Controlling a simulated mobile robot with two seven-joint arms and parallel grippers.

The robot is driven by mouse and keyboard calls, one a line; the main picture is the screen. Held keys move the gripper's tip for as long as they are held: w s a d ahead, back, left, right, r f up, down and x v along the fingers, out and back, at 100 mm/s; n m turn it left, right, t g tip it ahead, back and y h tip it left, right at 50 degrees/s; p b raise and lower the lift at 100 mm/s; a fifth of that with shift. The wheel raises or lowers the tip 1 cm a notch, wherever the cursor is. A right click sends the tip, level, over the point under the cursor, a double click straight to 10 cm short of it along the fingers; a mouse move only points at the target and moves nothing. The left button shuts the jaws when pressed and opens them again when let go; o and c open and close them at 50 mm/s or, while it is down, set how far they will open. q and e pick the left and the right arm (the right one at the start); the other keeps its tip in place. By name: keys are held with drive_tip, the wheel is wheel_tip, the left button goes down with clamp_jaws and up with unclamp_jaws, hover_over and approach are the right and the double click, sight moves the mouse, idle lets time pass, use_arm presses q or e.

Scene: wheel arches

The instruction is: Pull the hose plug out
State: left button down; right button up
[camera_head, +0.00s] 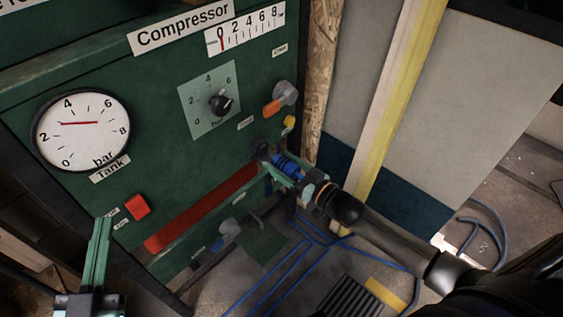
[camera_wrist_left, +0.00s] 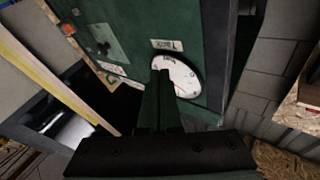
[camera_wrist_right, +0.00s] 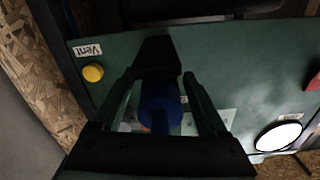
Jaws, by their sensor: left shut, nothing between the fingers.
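The blue hose plug (camera_head: 289,166) sits at a dark socket on the green compressor panel in the head view. My right gripper (camera_head: 284,174) is at the plug. In the right wrist view, the blue plug (camera_wrist_right: 161,103) lies between the two fingers of my right gripper (camera_wrist_right: 159,78), with a dark fitting beyond it. The fingers stand apart, with narrow gaps beside the plug; contact cannot be made out. My left gripper (camera_head: 103,222) is shut and empty, in front of the panel's lower left. It also shows in the left wrist view (camera_wrist_left: 161,76), pointing toward the gauge.
The panel carries a tank gauge (camera_head: 82,130), a red switch (camera_head: 138,206), a black knob (camera_head: 221,103), an orange-handled valve (camera_head: 273,107) and a yellow button (camera_head: 289,122). Blue hose (camera_head: 283,276) lies on the floor below. A yellow-edged post (camera_head: 398,100) stands right.

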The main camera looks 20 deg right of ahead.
sight(298, 174)
drive_tip(key=shift+s, duration=0.15)
drive_tip(key=shift+s+d, duration=0.2)
drive_tip(key=shift+s, duration=0.15)
drive_tip(key=p+v, duration=0.1)
drive_tip(key=v, duration=0.3)
drive_tip(key=shift+r+p, duration=0.1)
drive_tip(key=shift+p, duration=0.2)
use_arm(q)
wheel_tip(298, 174, down, 16)
drive_tip(key=s+n+g+y+p, duration=0.1)
drive_tip(key=s+n+g+y, duration=0.1)
drive_tip(key=g, duration=0.4)
drive_tip(key=shift+s+a+n+g+y, duration=0.2)
drive_tip(key=shift+a+n+g+y, duration=0.15)
drive_tip(key=shift+y, duration=0.25)
use_arm(e)
drive_tip(key=v, duration=0.7)
drive_tip(key=shift+s, duration=0.15)
drive_tip(key=shift+d, duration=0.1)
